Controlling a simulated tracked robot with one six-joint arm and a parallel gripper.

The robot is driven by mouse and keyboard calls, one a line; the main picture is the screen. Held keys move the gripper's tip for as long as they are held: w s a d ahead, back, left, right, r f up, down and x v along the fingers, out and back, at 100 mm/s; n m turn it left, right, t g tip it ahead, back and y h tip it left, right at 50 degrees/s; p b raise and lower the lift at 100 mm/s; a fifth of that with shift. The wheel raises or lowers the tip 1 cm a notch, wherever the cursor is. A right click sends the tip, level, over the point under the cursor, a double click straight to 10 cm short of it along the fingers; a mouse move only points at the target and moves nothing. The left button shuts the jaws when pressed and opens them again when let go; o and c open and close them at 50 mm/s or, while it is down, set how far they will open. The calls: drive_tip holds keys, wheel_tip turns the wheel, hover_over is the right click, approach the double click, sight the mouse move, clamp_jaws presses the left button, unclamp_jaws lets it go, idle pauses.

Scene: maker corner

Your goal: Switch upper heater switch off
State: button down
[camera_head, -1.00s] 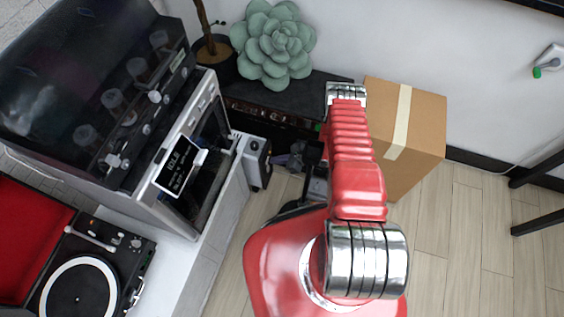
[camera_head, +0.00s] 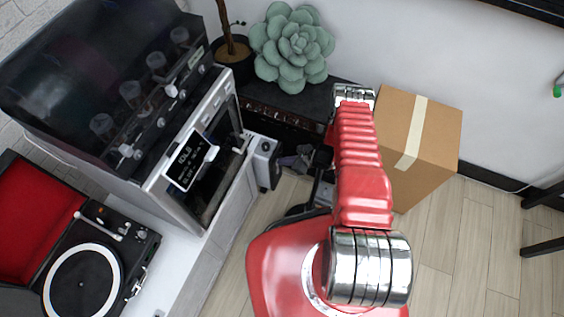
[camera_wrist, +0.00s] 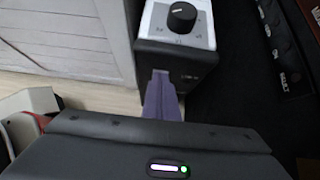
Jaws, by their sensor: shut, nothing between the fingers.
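A small box with a pale top and dark front (camera_head: 263,160) stands beside the large machine in the head view; it may be the heater. In the wrist view its pale top (camera_wrist: 202,32) carries a round black knob (camera_wrist: 182,17) with a white mark. No separate upper switch can be made out on it. My purple gripper (camera_wrist: 160,76) is shut and empty, its tips in front of the dark front face in the picture; contact cannot be told. In the head view my gripper (camera_head: 290,161) is small and partly hidden by my red arm.
A large machine with a display (camera_head: 190,162) stands at left, above a record player (camera_head: 82,284). A cardboard box (camera_head: 440,130) is right of my arm. A succulent (camera_head: 291,45) stands behind. A dark labelled panel (camera_wrist: 285,60) lies right in the wrist view. Floor (camera_head: 460,240) is clear at right.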

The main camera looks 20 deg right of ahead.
drive_tip(key=shift+r, duration=0.1)
drive_tip(key=shift+r, duration=0.75)
drive_tip(key=shift+d, duration=0.1)
drive_tip(key=v, duration=1.3)
drive_tip(key=shift+f, duration=0.15)
drive_tip(key=shift+d, duration=0.1)
idle(0.3)
